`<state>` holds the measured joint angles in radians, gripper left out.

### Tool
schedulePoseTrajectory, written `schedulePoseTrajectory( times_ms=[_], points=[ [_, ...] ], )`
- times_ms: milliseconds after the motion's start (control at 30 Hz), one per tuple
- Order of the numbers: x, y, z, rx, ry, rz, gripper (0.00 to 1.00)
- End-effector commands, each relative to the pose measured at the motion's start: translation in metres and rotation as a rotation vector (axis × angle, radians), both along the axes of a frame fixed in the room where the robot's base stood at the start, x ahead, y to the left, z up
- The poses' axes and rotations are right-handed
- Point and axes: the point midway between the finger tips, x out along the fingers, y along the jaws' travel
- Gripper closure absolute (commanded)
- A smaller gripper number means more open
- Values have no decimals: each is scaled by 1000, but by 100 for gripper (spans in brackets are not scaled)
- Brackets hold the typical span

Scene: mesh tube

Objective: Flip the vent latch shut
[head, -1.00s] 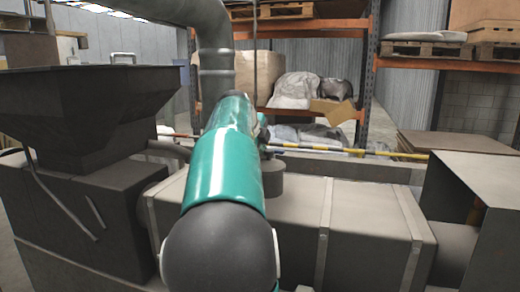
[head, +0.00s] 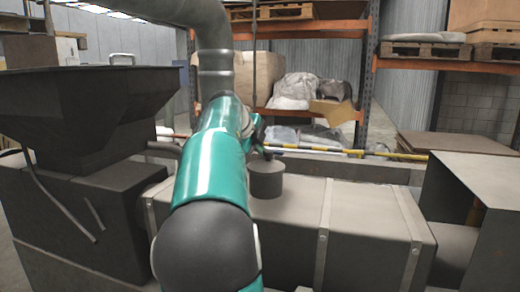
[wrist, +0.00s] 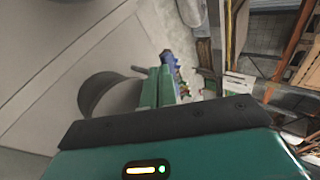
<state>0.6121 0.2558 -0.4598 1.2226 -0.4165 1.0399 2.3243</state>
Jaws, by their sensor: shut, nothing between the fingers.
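A short dark round vent stub (head: 267,180) stands on top of the long grey box housing, just right of my arm. It also shows in the wrist view (wrist: 98,95), left of the fingers. My gripper (wrist: 158,78) is shut and empty, its green fingers close beside the stub. A small dark bar (wrist: 140,70) shows between the stub and the fingertips; it may be the latch, but I cannot tell its position or whether the fingers touch it. In the head view my gripper (head: 258,134) is small and partly hidden behind my arm, above the stub's far side.
The grey housing (head: 375,225) with raised straps runs to the right. A dark hopper (head: 85,110) stands at the left, and a large grey pipe (head: 215,60) rises behind my arm. A yellow-black bar (head: 400,155) and orange shelving (head: 367,70) are behind.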

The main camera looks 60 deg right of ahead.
Motion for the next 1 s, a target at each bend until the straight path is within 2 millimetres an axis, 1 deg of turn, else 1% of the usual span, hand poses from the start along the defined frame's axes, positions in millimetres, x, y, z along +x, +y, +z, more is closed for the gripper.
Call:
schedulePoseTrajectory(
  times_ms=[500,1000],
  points=[
    [9,-10,0,0,0,1,100],
    [11,-13,0,1,0,1,100]
  ],
)
